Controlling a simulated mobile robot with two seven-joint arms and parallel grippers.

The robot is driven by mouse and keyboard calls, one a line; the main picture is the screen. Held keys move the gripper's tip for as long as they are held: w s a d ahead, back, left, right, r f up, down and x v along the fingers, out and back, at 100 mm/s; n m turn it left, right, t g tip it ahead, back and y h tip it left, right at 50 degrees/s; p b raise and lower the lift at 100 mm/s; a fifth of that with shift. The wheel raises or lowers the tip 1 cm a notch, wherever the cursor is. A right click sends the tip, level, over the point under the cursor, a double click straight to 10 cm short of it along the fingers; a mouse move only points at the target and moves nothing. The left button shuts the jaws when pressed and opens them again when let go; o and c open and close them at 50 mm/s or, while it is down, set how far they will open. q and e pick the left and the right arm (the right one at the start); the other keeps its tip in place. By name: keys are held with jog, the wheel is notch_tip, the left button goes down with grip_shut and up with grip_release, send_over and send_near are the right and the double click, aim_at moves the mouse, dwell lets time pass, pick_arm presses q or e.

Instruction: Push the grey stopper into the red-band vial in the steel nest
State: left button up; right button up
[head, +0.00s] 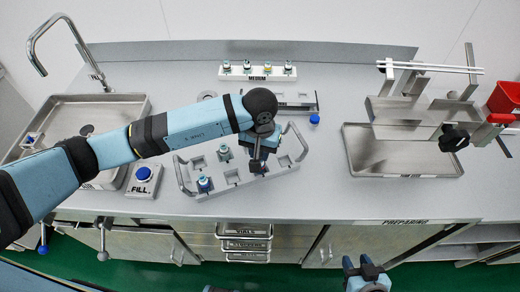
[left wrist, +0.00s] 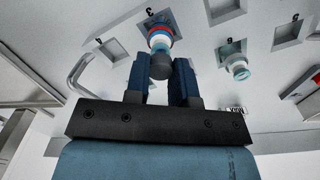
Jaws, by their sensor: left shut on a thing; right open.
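My left gripper (head: 257,165) points down over the grey tray with square pockets. In the left wrist view its fingers (left wrist: 166,82) are closed on the dark grey stopper (left wrist: 160,66). The red-band vial (left wrist: 159,36), with white and blue parts, stands in a pocket marked 3, directly beyond the stopper. They overlap in this view, so I cannot tell whether they touch. In the head view my left gripper and arm hide this vial. The handled tray (head: 183,176) holds the pockets. My right gripper (head: 364,264) is open and empty at the bottom, in front of the counter.
Other vials stand in the tray (head: 205,184) (head: 224,153). A MEDIUM rack (head: 258,73) is at the back. A blue FILL button (head: 143,173) and sink (head: 120,105) are left. A steel tray (head: 400,165) and stand are right. The counter's front right is clear.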

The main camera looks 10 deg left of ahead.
pick_arm(q)
jog(key=shift+f+b, duration=0.55)
dwell(0.7)
dwell(0.3)
jog(key=o, duration=1)
jog(key=shift+c, duration=0.2)
